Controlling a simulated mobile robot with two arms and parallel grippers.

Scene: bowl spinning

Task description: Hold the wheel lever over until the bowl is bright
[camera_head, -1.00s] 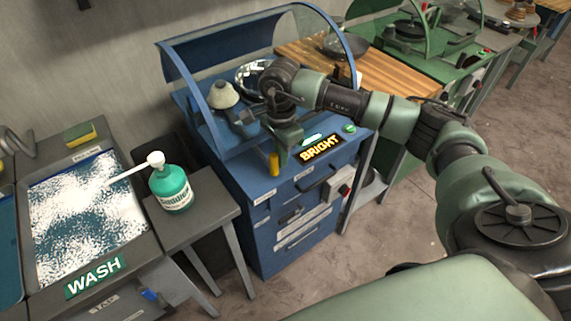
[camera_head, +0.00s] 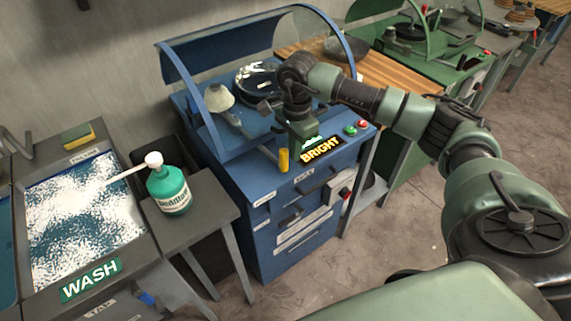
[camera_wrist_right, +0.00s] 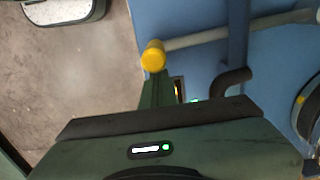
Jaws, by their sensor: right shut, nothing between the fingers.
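The blue wheel machine (camera_head: 262,190) stands mid-view with a clear curved hood. The shiny dark bowl (camera_head: 252,80) is under the hood, partly hidden by my right arm. The wheel lever's yellow knob (camera_head: 284,160) sticks out at the machine's front; it also shows in the right wrist view (camera_wrist_right: 153,56), with its grey rod running right. My right gripper (camera_head: 304,138) is shut and empty, beside the lever by the knob; its tip (camera_wrist_right: 157,92) looks close against it, though I cannot tell contact exactly. The BRIGHT sign (camera_head: 321,150) shows yellow letters. My left gripper is out of view.
Green (camera_head: 350,130) and red (camera_head: 363,124) buttons sit right of the sign. A pale cone (camera_head: 219,97) stands under the hood at left. A teal pump bottle (camera_head: 169,190) stands on a side table, next to the WASH basin (camera_head: 80,215). Floor at right is clear.

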